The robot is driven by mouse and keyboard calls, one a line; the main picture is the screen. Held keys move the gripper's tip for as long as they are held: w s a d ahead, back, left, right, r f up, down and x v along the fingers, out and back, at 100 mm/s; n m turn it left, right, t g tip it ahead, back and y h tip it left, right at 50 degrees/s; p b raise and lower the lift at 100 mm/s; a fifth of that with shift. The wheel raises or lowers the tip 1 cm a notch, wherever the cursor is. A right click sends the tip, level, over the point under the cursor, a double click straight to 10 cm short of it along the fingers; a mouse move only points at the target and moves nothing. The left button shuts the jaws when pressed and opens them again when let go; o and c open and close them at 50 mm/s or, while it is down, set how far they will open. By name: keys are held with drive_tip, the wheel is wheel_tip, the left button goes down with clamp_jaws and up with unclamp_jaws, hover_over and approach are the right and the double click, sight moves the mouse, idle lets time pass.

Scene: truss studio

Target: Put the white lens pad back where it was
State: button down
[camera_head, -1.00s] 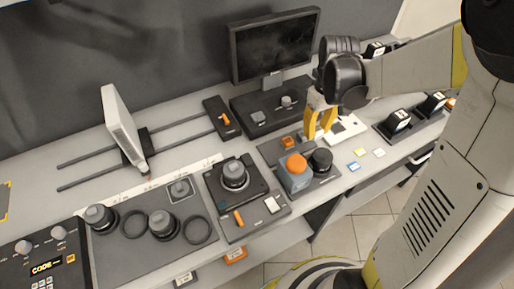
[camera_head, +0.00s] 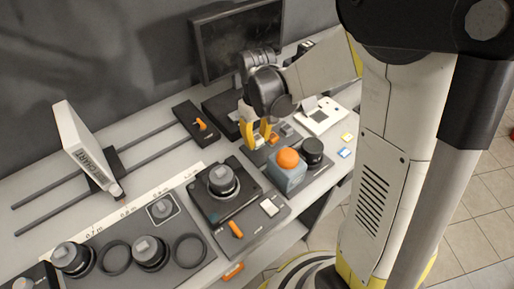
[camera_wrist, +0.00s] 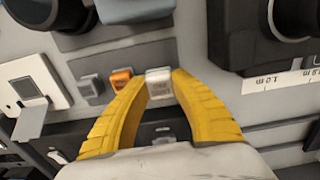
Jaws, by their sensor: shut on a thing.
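The white lens pad (camera_wrist: 159,84) is a small pale block with faint lettering, between the tips of my gripper (camera_wrist: 157,80) in the wrist view. An orange pad (camera_wrist: 122,77) and a grey pad (camera_wrist: 92,86) are in a row beside the white pad in the wrist view. I cannot tell whether the white pad touches the surface below.
The blue-grey box with an orange dome (camera_head: 287,172) and a black lens (camera_head: 312,151) stand close in front of the fingers. A mounted lens (camera_head: 222,180) is to the left, and a white device (camera_head: 321,116) to the right. A monitor (camera_head: 239,42) stands behind.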

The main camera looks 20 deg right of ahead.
sight(257, 152)
drive_tip(key=shift+f+b, duration=0.7)
drive_tip(key=shift+f, duration=1.05)
drive_tip(key=shift+f, duration=0.25)
drive_tip(key=c, duration=1.5)
unclamp_jaws()
drive_tip(key=shift+r, duration=0.1)
